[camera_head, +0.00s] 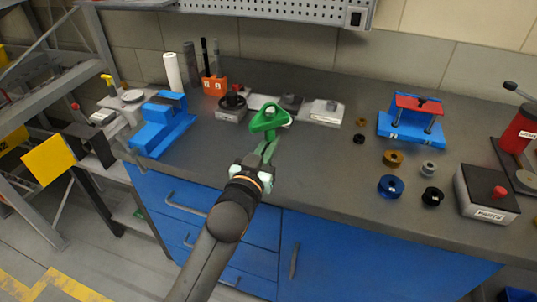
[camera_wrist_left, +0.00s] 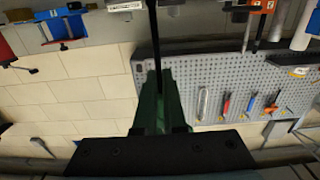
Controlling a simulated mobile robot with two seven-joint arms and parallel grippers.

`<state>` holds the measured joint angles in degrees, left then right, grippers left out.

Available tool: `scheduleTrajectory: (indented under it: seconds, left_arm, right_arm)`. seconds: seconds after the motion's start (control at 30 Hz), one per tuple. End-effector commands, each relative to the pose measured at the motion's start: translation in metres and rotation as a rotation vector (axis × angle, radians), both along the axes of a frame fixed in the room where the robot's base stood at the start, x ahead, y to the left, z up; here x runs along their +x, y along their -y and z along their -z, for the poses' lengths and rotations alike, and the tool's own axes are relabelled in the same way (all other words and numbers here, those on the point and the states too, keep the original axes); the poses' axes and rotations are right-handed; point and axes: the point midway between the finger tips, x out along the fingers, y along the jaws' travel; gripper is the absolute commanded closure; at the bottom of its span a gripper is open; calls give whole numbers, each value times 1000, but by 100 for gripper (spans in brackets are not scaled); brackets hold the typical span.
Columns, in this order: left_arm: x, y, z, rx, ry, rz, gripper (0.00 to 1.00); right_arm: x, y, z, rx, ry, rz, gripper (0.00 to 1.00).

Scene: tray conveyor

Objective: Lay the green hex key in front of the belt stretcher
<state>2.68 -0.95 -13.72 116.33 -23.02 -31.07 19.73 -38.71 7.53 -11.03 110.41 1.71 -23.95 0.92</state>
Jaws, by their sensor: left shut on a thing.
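My left gripper (camera_head: 266,150) reaches out over the bench's front part, its jaws shut on the green hex key (camera_head: 270,118). The key's green looped handle shows beyond the fingertips, above the bench top. In the left wrist view a dark thin shaft (camera_wrist_left: 153,30) runs up from between the fingers (camera_wrist_left: 158,105). A blue stand with a red bar and two dark posts (camera_head: 412,120) sits at the right back of the bench; it looks like the belt stretcher. The bench in front of it holds rings. My right gripper is not in view.
A blue stepped block (camera_head: 160,125) stands at the left. Behind the key are a grey box with a red knob (camera_head: 232,106) and white plates (camera_head: 326,112). Blue (camera_head: 391,185), brown (camera_head: 393,158) and black (camera_head: 432,196) rings lie at the right, near a red-button box (camera_head: 487,194).

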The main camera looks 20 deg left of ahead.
Motion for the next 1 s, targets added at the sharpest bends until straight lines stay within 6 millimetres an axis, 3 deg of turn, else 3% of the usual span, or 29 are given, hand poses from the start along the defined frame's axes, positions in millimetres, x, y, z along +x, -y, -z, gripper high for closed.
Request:
scheduleTrajectory:
  seconds: [0.03, 0.17, 0.57, 0.6, 0.83, 1.0]
  left_arm:
    - [-1, -2, 13, 2, -6, -2, 100]
    - [-1, -2, 26, 2, -3, -2, 100]
    - [-1, -2, 31, 0, -2, -2, 100]
    - [-1, -2, 30, 1, -2, -2, 90]
    - [-1, -2, 30, 1, -3, -2, 64]
    - [-1, -2, 30, 1, -3, -2, 62]
  right_arm:
    - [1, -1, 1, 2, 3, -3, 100]
    - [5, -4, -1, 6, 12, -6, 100]
    - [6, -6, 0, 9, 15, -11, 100]
    - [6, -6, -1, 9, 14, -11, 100]
    - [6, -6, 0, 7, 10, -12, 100]
    - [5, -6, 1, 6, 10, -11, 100]
